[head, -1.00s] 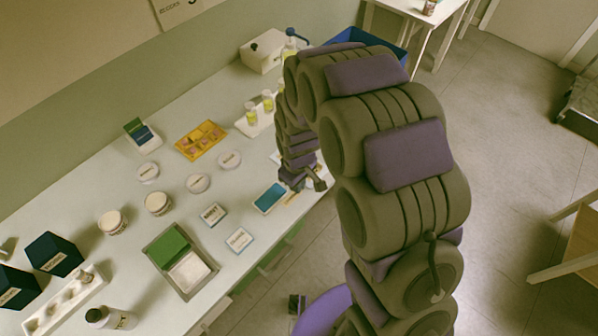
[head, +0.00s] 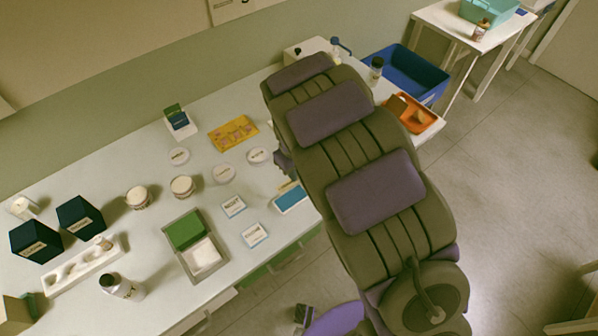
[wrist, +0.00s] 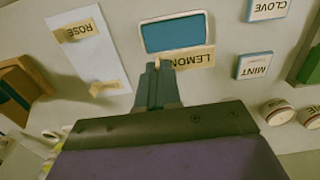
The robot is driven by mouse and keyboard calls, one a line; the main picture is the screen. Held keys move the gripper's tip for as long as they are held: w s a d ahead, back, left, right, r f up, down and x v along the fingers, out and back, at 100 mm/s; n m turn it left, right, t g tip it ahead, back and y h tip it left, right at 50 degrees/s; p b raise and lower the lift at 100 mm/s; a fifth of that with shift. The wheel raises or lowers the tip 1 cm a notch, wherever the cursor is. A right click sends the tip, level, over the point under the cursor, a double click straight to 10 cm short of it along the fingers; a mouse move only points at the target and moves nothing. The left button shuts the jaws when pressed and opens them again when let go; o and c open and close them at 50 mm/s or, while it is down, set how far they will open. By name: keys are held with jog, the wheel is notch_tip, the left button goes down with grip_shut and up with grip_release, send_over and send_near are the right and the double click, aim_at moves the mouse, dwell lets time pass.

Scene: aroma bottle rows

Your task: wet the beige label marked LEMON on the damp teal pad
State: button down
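The teal pad (wrist: 172,35) lies flat in a pale frame on the white table; it also shows in the head view (head: 291,198). The beige label marked LEMON (wrist: 196,58) reads upside down in the wrist view, along the near edge of the pad. My gripper (wrist: 157,72) has its fingers close together, with the label's left end at the tips. It looks shut on that end. I cannot tell whether the label touches the pad. In the head view my arm hides the gripper.
Tiles marked CLOVE (wrist: 267,9) and MINT (wrist: 254,66) lie right of the pad. A white sheet (wrist: 104,57) with a beige ROSE label (wrist: 76,32) lies left. A green-and-white tray (head: 199,248) and round white jars (head: 182,187) stand farther along the table.

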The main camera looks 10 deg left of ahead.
aim_at(299, 191)
jog(key=shift+d+f, duration=0.4)
jog(key=shift+d, duration=0.4)
jog(key=shift+d+f, duration=0.2)
jog(key=shift+f, duration=0.1)
jog(key=f, duration=0.1)
jog(key=a+f, duration=0.1)
jog(key=f+b, duration=0.1)
jog(key=f, duration=0.1)
jog(key=shift+a, duration=0.4)
jog(key=shift+d+f, duration=0.2)
jog(key=shift+f, duration=0.15)
jog(key=shift+d, duration=0.5)
jog(key=shift+a, duration=0.15)
